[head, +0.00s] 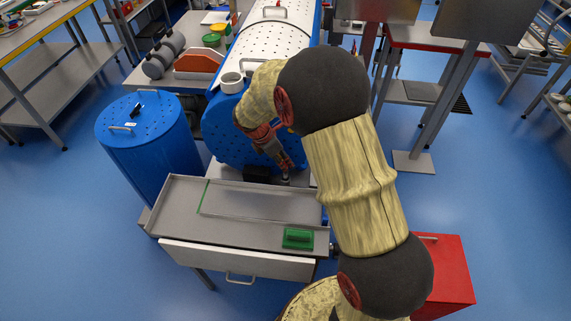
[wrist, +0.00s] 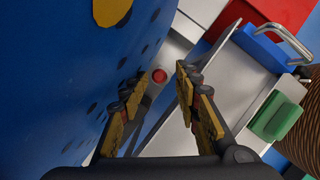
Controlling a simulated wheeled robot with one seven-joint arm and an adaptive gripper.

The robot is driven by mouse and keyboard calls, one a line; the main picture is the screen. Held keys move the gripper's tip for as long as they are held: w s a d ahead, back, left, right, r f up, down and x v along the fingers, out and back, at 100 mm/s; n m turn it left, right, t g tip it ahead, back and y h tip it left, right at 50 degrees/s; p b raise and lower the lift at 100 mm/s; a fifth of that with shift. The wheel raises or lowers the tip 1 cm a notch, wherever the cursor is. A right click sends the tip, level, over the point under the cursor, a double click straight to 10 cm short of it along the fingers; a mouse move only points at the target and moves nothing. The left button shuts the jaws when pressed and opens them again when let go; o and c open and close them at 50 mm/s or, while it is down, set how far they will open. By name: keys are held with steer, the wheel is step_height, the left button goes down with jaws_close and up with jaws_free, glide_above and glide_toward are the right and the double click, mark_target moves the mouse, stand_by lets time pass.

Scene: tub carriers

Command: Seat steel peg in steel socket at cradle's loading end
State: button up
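The blue perforated tub (head: 236,129) lies on its side in the middle of the head view, its round end facing the bench. My gripper (head: 287,172) points down in front of that end, above the back edge of the steel bench. In the wrist view my gripper (wrist: 159,82) is open, its fingers apart on both sides of a small red round thing (wrist: 159,76). I cannot tell whether it touches a finger, or whether it belongs to the peg or the socket. A small grey metal piece (head: 286,181) shows just under my gripper. No peg or socket is clearly identifiable.
The steel tray bench (head: 180,222) has a green block (head: 298,238) at its right and mostly bare room. A black block (head: 256,174) sits left of my gripper. An upright blue drum (head: 150,150) stands left, a red cabinet (head: 452,268) right.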

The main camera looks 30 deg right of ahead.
steer(key=s+a+r+m+t+y+p, duration=0.1)
steer(key=s+a+r+m, duration=0.15)
steer(key=r, duration=0.65)
steer(key=s+a+r+m+p, duration=0.1)
steer(key=s+a+r+m, duration=0.2)
steer(key=r, duration=0.5)
steer(key=s+a+r+m+t+y, duration=0.1)
steer(key=s+r+m, duration=0.4)
steer(key=s, duration=0.6)
steer(key=s+a+r+m+t+y, duration=0.2)
steer(key=s+a+r+m+t, duration=0.1)
steer(key=s+m, duration=0.5)
step_height(320, 180, up, 2)
steer(key=s+a, duration=0.1)
steer(key=s, duration=0.2)
steer(key=shift+y, duration=0.3)
steer(key=shift+w, duration=0.1)
steer(key=shift+c, duration=1.2)
